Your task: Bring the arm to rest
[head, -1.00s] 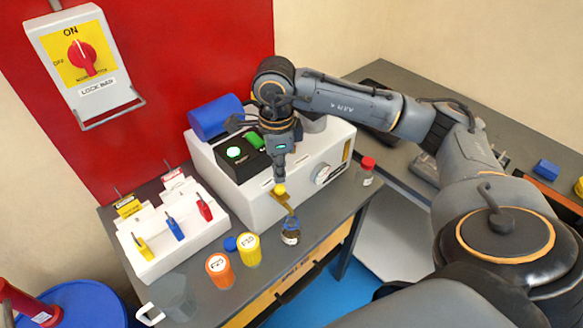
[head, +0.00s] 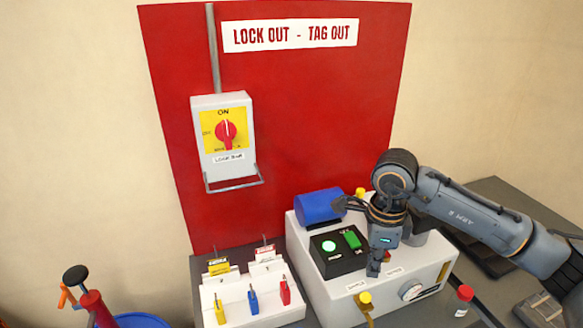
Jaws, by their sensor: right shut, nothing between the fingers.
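My right arm comes in from the right side of the head view. Its gripper (head: 374,269) points down in front of the white machine (head: 330,305), shut and empty. The fingertips show a little above a yellow knob (head: 365,297) at the machine's front; whether they touch the machine I cannot tell. My left gripper is not in view.
A black box with a lit green button (head: 328,246) and a blue cylinder (head: 320,205) stand left of the gripper. A lock rack (head: 262,316) holds colored padlocks. A red-capped bottle (head: 464,294) stands right. The switch box (head: 225,140) hangs behind.

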